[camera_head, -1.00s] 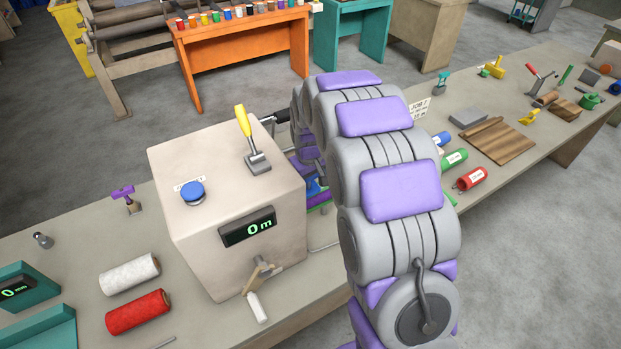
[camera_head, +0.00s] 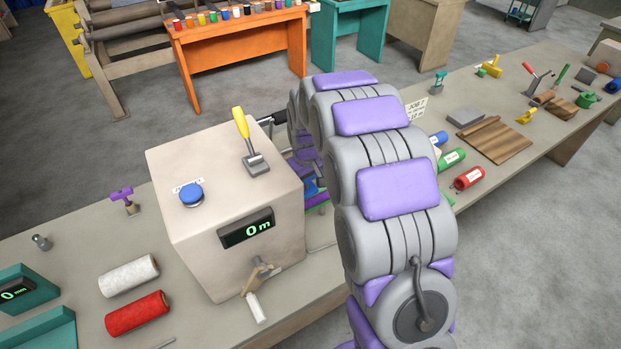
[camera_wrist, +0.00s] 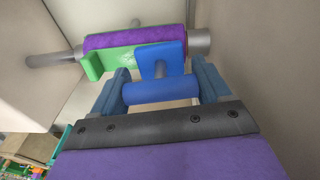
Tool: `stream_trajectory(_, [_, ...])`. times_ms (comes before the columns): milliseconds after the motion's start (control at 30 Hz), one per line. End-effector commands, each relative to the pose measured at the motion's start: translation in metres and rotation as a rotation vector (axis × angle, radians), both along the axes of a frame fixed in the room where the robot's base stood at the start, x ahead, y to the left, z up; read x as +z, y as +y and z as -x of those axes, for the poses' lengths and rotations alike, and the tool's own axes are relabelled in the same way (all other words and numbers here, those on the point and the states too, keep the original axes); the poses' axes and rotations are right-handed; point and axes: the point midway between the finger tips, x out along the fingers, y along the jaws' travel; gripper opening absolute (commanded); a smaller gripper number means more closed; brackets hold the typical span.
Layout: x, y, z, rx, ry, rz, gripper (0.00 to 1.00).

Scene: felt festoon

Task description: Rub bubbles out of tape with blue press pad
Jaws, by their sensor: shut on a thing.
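In the wrist view the blue press pad (camera_wrist: 160,58) has a flat blue plate and a round blue handle. My gripper (camera_wrist: 163,88) is shut on the handle, with one finger at each end of it. The plate is at a green strip of tape (camera_wrist: 115,61), in front of a purple felt roll (camera_wrist: 130,37) on a grey metal shaft. I cannot tell whether the plate presses on the tape; bubbles are not clear to see. In the head view my arm and the machine box hide most of the gripper and roll.
A beige machine box (camera_head: 192,232) with a yellow lever (camera_head: 241,122), blue button and display reading 0 m stands left of my arm. Red (camera_head: 136,313) and white spools lie left of it. Colored rolls (camera_head: 468,178) and a wooden board (camera_head: 493,140) lie to the right.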

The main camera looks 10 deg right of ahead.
Motion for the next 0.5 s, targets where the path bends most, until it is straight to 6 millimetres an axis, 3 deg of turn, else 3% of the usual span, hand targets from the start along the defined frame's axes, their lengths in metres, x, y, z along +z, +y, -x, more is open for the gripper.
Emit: stream_trajectory(500, [-0.001,-0.023,-0.008,0.0,-0.002,0.0,0.52])
